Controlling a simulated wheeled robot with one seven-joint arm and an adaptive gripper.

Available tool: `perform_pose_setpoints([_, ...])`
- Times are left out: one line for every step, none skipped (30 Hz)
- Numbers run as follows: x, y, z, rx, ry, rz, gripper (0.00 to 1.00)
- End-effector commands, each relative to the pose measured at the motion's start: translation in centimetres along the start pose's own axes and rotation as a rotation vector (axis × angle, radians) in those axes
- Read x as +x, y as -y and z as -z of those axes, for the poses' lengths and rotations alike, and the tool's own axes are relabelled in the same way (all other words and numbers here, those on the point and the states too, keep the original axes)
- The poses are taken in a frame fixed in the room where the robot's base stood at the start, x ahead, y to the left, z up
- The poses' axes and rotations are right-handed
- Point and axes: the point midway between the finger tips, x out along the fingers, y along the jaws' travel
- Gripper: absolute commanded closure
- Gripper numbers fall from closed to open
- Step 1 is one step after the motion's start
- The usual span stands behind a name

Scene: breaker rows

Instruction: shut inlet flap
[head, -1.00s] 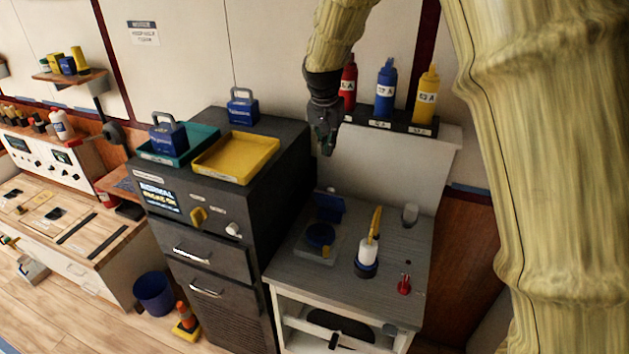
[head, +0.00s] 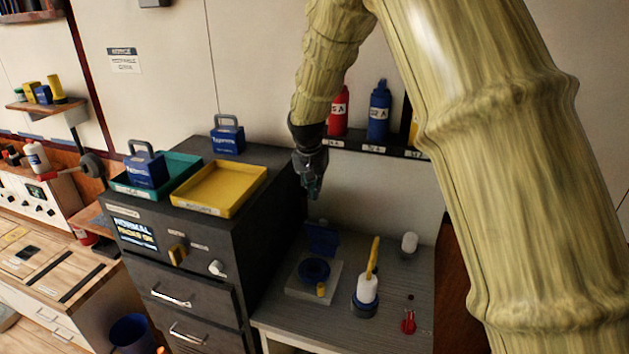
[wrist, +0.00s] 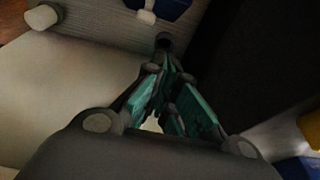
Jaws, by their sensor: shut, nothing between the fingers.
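A dark blue flap (head: 322,238) stands raised at the back of a small grey block on the grey counter, behind a round blue inlet (head: 313,270). A small yellow tab (head: 321,289) sits at the block's front. My gripper (head: 313,190) points down, shut and empty, above and slightly behind the flap, apart from it. In the wrist view, my gripper's teal-sided fingers (wrist: 163,60) are together. A blue piece (wrist: 172,8), likely the flap, shows at the top edge, partly cut off.
A white cylinder with a yellow handle (head: 368,285), a red knob (head: 408,322) and a small pale cup (head: 409,243) stand right of the block. The tall dark cabinet (head: 245,240) with a yellow tray (head: 225,205) borders the left. Bottles (head: 378,110) line a shelf behind.

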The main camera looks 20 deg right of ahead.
Motion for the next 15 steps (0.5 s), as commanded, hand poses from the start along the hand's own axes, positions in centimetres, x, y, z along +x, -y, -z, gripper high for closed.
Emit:
perform_pose_setpoints([0.5, -0.1, 0.0, 0.001, 0.002, -0.001, 1.00])
perform_pose_setpoints([1.0, -0.1, 0.1, 0.001, 0.001, -0.001, 1.00])
perform_pose_setpoints([1.5, -0.1, 0.1, 0.002, 0.002, -0.001, 1.00])
perform_pose_setpoints([1.9, -0.1, 0.1, 0.002, 0.001, -0.002, 1.00])
perform_pose_setpoints([2.3, -0.1, 0.1, 0.002, 0.001, -0.001, 1.00])
perform_pose_setpoints([2.9, -0.2, 0.1, 0.002, 0.001, -0.001, 1.00])
perform_pose_setpoints([3.2, -0.2, 0.1, 0.002, 0.001, -0.001, 1.00])
perform_pose_setpoints([3.6, -0.2, 0.1, 0.002, 0.001, -0.001, 1.00])
perform_pose_setpoints([4.2, -0.2, 0.1, 0.002, 0.002, -0.002, 1.00])
perform_pose_setpoints([4.6, -0.2, 0.1, 0.002, 0.002, -0.001, 1.00])
perform_pose_setpoints([4.9, -0.2, 0.1, 0.002, 0.001, -0.001, 1.00])
perform_pose_setpoints([5.4, -0.3, 0.1, 0.003, 0.002, -0.002, 1.00])
perform_pose_setpoints([5.8, -0.3, 0.0, 0.003, 0.002, -0.002, 1.00])
perform_pose_setpoints([5.5, -0.2, -0.6, 0.001, 0.001, -0.002, 1.00])
perform_pose_setpoints([5.6, -0.3, -1.1, 0.001, 0.001, -0.002, 1.00])
